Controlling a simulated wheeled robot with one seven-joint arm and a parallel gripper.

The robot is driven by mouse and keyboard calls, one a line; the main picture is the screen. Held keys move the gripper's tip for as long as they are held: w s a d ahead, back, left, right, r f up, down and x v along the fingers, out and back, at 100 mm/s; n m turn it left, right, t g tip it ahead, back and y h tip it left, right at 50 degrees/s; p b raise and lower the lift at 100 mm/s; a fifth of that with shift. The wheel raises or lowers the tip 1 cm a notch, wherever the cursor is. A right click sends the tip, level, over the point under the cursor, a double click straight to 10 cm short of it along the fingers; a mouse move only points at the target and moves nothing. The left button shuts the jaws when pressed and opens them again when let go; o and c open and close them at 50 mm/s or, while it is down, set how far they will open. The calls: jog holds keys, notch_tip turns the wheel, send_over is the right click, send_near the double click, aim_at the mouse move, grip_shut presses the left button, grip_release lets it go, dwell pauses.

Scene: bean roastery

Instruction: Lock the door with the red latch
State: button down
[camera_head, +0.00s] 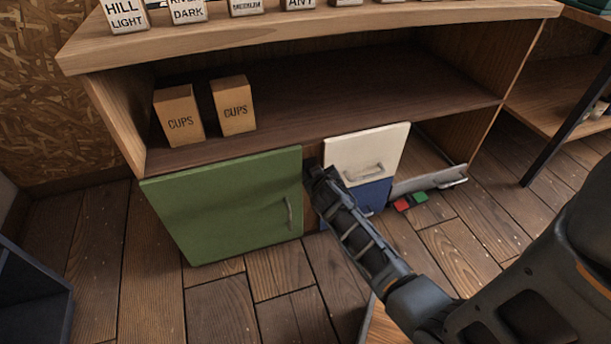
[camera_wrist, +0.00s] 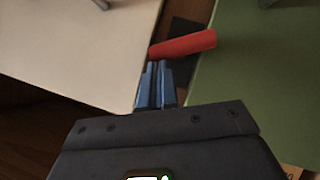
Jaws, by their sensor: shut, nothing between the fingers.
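The green door (camera_head: 230,210) with a grey handle is at the lower left of the cabinet and looks closed or nearly so. In the wrist view the green door (camera_wrist: 265,90) fills the right side. The red latch (camera_wrist: 183,45) lies nearly level across the dark gap between the white panel and the green door, its right end at the green edge. Whether it overlaps the door I cannot tell. My gripper (camera_wrist: 160,85) is shut and empty, its fingertips just below the latch's left part. In the head view my gripper (camera_head: 318,170) hides the latch.
A white drawer front (camera_head: 366,152) and a blue drawer front (camera_head: 370,192) stand right of my gripper. Two cups boxes (camera_head: 205,110) sit on the shelf.

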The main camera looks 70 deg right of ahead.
jog(key=shift+s+d+f+m+p, duration=0.35)
jog(key=shift+s+d+f, duration=0.1)
jog(key=shift+s+d, duration=0.2)
jog(key=shift+s+f, duration=0.1)
dwell(0.7)
jog(key=s+a+r+p, duration=0.5)
jog(key=s+a+r, duration=0.1)
jog(key=r, duration=0.3)
jog(key=shift+a+r, duration=0.25)
jog(key=shift+a, duration=0.25)
jog(key=shift+t, duration=0.3)
